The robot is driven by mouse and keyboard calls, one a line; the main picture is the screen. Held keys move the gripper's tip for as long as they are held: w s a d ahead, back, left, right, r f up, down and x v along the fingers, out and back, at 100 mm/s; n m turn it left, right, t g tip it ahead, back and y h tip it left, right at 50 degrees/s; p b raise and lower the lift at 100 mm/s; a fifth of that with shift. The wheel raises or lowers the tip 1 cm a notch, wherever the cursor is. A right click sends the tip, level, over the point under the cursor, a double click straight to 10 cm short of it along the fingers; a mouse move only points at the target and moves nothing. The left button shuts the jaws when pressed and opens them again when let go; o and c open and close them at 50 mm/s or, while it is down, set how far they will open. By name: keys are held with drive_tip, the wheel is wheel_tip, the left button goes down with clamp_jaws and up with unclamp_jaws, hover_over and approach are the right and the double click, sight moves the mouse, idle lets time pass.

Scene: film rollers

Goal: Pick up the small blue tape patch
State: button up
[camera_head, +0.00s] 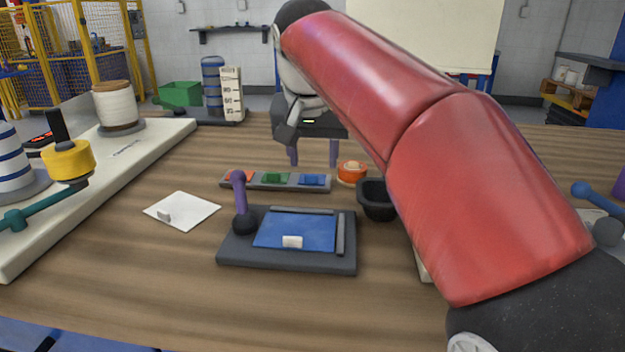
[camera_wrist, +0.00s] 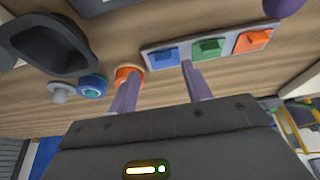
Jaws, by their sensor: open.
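The small blue tape patch (camera_head: 312,180) lies at the right end of a grey strip tray (camera_head: 226,184), beside a green and a red-orange patch. It also shows in the wrist view (camera_wrist: 164,55). My gripper (camera_head: 313,164) is open and empty, pointing down, with its two purple fingers apart. In the head view the fingertips appear just above or beyond the blue patch. In the wrist view the fingers (camera_wrist: 159,68) appear on either side of the blue patch, one near the orange roll and one near the gap to the green patch. Contact is not visible.
An orange roll (camera_head: 352,172) and a black cup (camera_head: 375,203) stand right of the tray. A dark board with a blue panel (camera_head: 300,232) and purple-handled lever (camera_head: 239,190) is in front. A white sheet (camera_head: 182,211) lies left. My red arm hides the table's right side.

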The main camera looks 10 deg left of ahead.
sight(311, 175)
drive_tip(key=x, duration=0.4)
drive_tip(key=shift+w+a+f+b, duration=0.1)
drive_tip(key=shift+a+f+b, duration=0.1)
drive_tip(key=shift+a+b, duration=0.15)
drive_tip(key=c, duration=0.9)
